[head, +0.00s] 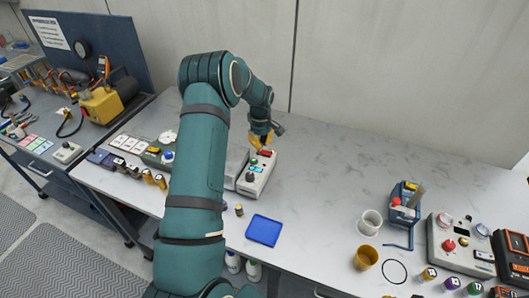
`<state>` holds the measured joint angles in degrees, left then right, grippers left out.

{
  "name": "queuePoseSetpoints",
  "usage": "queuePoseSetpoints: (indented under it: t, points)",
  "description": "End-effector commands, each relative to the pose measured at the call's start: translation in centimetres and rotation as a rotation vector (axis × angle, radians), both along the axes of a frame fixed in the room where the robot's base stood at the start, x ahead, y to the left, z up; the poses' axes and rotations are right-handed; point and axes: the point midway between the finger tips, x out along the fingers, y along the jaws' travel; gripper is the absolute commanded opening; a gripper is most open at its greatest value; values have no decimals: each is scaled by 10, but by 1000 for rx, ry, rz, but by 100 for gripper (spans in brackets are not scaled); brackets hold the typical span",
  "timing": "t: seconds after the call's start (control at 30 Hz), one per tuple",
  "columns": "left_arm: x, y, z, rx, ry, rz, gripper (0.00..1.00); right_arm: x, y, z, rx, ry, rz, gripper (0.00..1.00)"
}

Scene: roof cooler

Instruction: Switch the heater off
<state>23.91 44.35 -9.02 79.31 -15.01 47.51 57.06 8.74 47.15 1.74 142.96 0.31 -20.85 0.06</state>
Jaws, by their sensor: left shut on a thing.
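A white box with controls (262,183), probably the heater, stands on the light worktop near the middle. It has a red part (265,153) at its back end, a small teal display (256,169) and a dark knob (250,177) near its front. My left gripper (260,146) reaches down over the back end of this box, with its yellow fingers at or just above the red part. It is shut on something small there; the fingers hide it. I cannot read the switch's position. My right gripper is not in view.
A blue tray (264,230) lies in front of the box. My left arm hides part of the worktop. A white mug (369,223), an amber cup (366,258) and a grey control box (460,245) stand at the right. The back middle of the worktop is clear.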

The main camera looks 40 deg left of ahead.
Motion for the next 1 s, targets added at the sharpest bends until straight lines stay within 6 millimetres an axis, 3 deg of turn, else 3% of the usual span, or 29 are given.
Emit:
queuePoseSetpoints:
  t: [1.0]
  points:
    - [0, 0, -14, 0, 0, 0, 0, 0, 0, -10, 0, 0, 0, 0]
